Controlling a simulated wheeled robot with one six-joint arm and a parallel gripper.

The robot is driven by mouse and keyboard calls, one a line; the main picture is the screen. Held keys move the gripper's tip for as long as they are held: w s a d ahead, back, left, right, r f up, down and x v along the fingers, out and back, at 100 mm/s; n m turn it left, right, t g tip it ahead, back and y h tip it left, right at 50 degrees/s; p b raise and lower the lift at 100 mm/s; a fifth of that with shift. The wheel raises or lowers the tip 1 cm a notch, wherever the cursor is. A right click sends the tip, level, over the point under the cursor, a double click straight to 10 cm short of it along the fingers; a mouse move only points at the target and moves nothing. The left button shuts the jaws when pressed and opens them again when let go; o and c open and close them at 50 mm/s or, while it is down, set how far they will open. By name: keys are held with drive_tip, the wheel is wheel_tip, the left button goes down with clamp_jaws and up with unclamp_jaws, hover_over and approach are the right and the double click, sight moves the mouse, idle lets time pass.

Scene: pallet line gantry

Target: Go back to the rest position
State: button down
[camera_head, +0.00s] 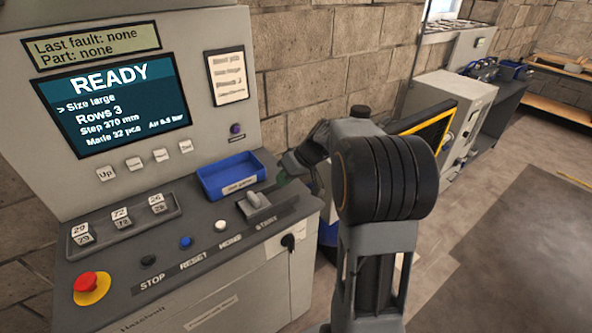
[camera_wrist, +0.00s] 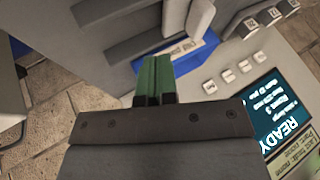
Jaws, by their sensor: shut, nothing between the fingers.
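My gripper (camera_wrist: 155,80) shows in the wrist view as two green fingers pressed together, with nothing between them. It is over the grey control console (camera_head: 200,285), near the blue tray (camera_head: 229,174). The tray also shows in the wrist view (camera_wrist: 212,38), partly hidden behind the fingers and a pale part. In the head view my arm stands bent right of the console, and the gripper is mostly hidden. The console screen (camera_head: 112,103) reads READY, Size large, Rows 3.
The console has a red stop knob (camera_head: 91,287), a blue button (camera_head: 186,242), a white button (camera_head: 221,225), a grey lever switch (camera_head: 254,204) and a tray of number tiles (camera_head: 124,226). A stone wall (camera_head: 320,60) stands behind. Open floor (camera_head: 510,240) lies to the right.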

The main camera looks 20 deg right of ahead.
drive_tip(key=shift+v, duration=2.75)
